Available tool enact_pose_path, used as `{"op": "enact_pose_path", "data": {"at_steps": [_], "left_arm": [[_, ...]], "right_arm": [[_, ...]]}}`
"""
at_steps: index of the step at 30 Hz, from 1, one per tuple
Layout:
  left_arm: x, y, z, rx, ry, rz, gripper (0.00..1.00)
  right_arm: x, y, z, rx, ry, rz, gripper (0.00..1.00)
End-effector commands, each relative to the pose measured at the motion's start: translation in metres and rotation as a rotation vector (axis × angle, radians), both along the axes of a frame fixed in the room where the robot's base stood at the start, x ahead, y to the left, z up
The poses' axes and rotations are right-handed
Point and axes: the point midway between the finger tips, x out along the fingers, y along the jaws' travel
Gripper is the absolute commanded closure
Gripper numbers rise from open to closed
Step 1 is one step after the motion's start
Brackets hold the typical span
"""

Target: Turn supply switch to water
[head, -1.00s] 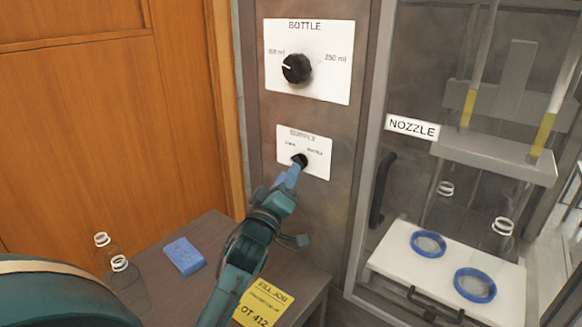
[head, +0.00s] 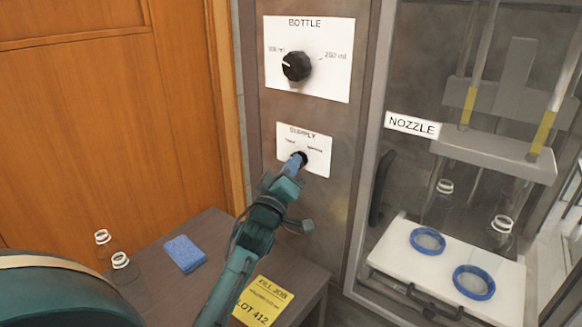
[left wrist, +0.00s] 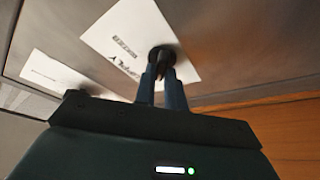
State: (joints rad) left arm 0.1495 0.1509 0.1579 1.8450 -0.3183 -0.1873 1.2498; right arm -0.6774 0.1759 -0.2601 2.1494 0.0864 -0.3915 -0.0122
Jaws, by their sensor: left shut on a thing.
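The supply switch (head: 302,157) is a small black knob on a white plate labelled SUPPLY (head: 318,150), on the grey machine panel. My left gripper (head: 297,161) reaches up to it from below, its blue fingers at the knob and partly covering it. In the left wrist view the two fingers of the gripper (left wrist: 161,85) are closed on the black supply knob (left wrist: 162,56). The two position labels on the plate are too blurred to read surely, and the knob's pointer is hidden. My right gripper is not in view.
A BOTTLE dial (head: 296,67) sits above the supply plate. A glass-fronted cabinet with a NOZZLE label (head: 412,125) stands to the right. A low table (head: 210,235) holds a blue sponge (head: 184,253), clear bottles (head: 122,264) and a yellow job card (head: 264,301).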

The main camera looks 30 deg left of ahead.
Motion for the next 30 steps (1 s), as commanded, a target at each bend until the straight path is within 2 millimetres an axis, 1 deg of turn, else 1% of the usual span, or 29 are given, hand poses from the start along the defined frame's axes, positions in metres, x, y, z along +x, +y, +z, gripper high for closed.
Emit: {"op": "enact_pose_path", "data": {"at_steps": [8,14,20,30], "left_arm": [[-0.0001,-0.0002,-0.0003,0.004,-0.001,0.0,1.0],[0.0001,0.0004,-0.0009,0.055,-0.004,0.001,1.0],[0.0,0.0012,-0.0009,0.178,-0.015,0.001,1.0],[0.0003,0.0028,-0.0011,0.491,-0.037,0.0,1.0]], "right_arm": [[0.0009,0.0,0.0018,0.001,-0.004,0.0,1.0],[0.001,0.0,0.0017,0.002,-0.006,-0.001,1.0],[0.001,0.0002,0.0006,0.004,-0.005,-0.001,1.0],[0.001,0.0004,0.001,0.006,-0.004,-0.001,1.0]]}}
